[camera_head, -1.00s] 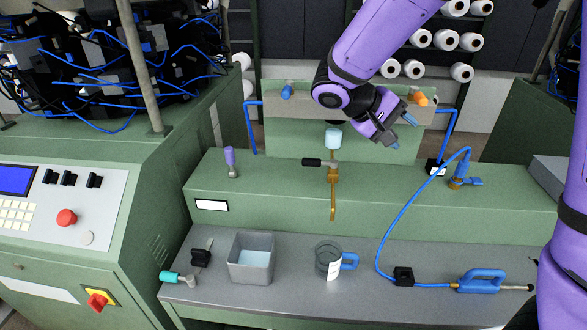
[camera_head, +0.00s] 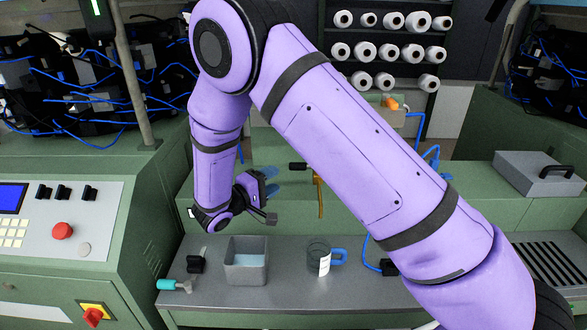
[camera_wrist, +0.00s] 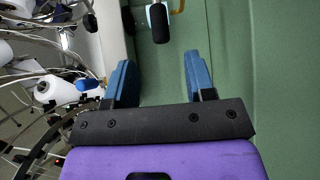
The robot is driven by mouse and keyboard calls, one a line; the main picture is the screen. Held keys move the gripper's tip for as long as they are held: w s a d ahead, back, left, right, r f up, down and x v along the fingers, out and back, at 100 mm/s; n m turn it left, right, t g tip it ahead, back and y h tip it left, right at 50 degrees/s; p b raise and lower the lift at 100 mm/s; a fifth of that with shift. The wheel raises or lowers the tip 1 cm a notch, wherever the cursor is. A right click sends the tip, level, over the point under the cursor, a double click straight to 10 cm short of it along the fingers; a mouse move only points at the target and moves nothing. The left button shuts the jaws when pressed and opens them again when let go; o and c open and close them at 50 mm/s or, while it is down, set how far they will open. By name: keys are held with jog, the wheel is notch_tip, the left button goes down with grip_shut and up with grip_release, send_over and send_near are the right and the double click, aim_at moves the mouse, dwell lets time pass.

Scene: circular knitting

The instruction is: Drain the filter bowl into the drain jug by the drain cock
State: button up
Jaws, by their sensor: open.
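The drain cock's black lever (camera_head: 297,166) and brass downpipe (camera_head: 320,198) show on the green machine ledge in the head view. The filter bowl is hidden behind my arm. The drain jug (camera_head: 318,256), clear with a blue handle, stands on the grey bench, roughly below the pipe. I cannot see liquid in it. My gripper (camera_head: 270,181) is open and empty, just left of the black lever. In the wrist view the lever (camera_wrist: 159,22) lies ahead of and between the blue fingers (camera_wrist: 160,78), apart from them.
A grey tub (camera_head: 246,277) with pale liquid stands left of the jug. A teal-handled tool (camera_head: 175,285) and a small black item (camera_head: 195,264) lie further left. A blue hose (camera_head: 368,250) runs at the right. A grey lidded box (camera_head: 537,172) sits on the right.

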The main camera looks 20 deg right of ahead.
aim_at(298, 166)
jog(key=x, duration=1)
grip_shut()
